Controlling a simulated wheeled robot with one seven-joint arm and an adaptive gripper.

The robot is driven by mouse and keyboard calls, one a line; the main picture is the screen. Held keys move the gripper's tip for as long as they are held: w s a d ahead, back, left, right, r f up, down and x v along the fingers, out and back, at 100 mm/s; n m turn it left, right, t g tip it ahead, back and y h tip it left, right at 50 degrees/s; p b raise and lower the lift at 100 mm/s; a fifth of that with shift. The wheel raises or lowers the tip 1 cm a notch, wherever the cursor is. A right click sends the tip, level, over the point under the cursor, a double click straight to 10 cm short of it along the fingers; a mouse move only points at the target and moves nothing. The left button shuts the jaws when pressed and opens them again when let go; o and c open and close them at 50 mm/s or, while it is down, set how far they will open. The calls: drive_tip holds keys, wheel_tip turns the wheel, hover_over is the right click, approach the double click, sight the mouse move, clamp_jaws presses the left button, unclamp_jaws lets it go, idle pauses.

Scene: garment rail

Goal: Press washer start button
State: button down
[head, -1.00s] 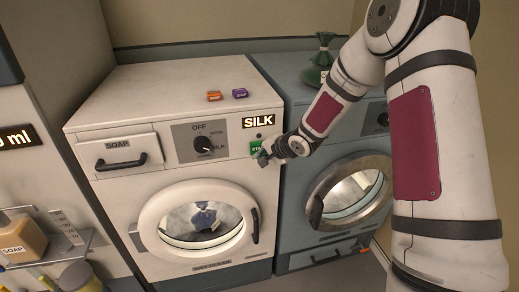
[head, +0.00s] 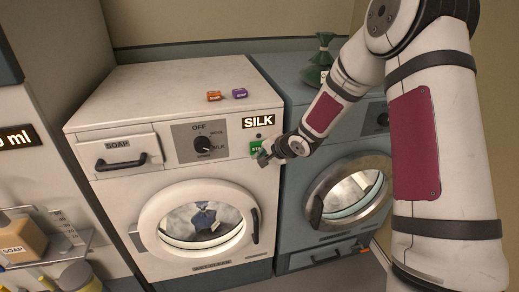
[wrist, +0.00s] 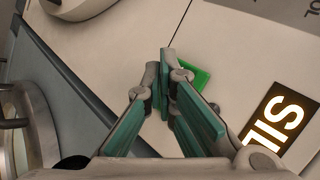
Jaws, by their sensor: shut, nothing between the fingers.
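The white washer (head: 190,165) stands at the left, with a lit SILK display (head: 258,121) on its panel. Its green start button (head: 255,147) is just below the display. My gripper (head: 263,156) is shut and empty, with its tips at the button's lower right. In the wrist view the closed fingertips (wrist: 162,78) overlap one edge of the green button (wrist: 198,78) and hide part of it. I cannot tell whether they touch it. The round door (head: 198,222) is shut, with a blue garment (head: 203,218) behind its glass.
A dial (head: 204,144) and a SOAP drawer (head: 122,152) are on the washer's panel. An orange box (head: 214,96) and a purple box (head: 240,93) lie on top. A blue-grey machine (head: 335,205) stands close on the right.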

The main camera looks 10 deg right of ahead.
drive_tip(key=shift+w, duration=0.1)
drive_tip(key=shift+w, duration=0.3)
